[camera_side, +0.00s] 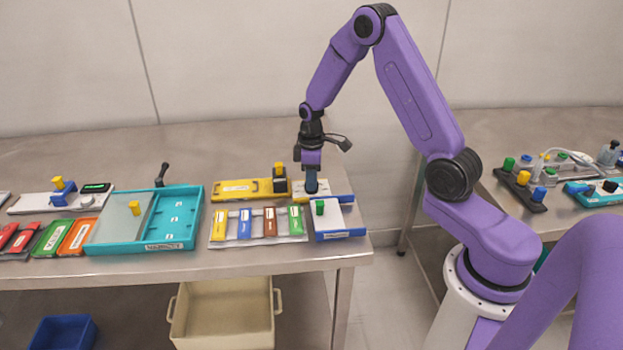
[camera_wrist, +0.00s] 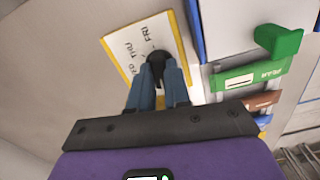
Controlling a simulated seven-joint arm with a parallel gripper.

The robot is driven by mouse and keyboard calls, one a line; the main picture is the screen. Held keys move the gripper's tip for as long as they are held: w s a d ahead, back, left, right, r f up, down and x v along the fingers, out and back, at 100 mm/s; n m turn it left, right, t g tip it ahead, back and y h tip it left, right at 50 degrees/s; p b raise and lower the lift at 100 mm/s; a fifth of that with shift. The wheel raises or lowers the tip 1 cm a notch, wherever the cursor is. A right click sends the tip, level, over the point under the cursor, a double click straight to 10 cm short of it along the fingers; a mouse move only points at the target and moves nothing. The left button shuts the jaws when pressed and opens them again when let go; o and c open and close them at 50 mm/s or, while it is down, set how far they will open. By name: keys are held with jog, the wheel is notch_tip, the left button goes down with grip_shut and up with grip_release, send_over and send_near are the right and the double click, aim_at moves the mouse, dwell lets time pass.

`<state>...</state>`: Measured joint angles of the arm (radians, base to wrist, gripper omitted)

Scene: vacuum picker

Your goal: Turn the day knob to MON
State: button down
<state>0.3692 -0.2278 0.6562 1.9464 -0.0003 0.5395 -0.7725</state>
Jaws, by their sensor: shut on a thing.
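The day knob (camera_wrist: 157,60) is a dark knob on a white plate with a yellow border (camera_wrist: 120,38). The labels FRI, THU and part of another ending in ED show on the plate in the wrist view. MON is not readable; part of the plate is hidden behind my gripper. My gripper (camera_wrist: 158,78) has its blue fingers shut on the knob, one on each side. In the side view my gripper (camera_side: 311,188) points straight down onto the plate at the bench's right part. Which label the knob points to is unclear.
A white and blue box with a green knob (camera_side: 320,207) stands just in front. Left of it is a rack of coloured labelled pieces (camera_side: 258,240). A yellow box (camera_side: 240,190) lies beside the dial, and a teal tray (camera_side: 178,245) is farther left. The bench behind is clear.

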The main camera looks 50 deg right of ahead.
jog(key=shift+n, duration=0.8)
jog(key=shift+r, duration=0.1)
jog(key=c, duration=1.1)
grip_release()
notch_tip(320, 180, up, 17)
jog(key=shift+r, duration=0.2)
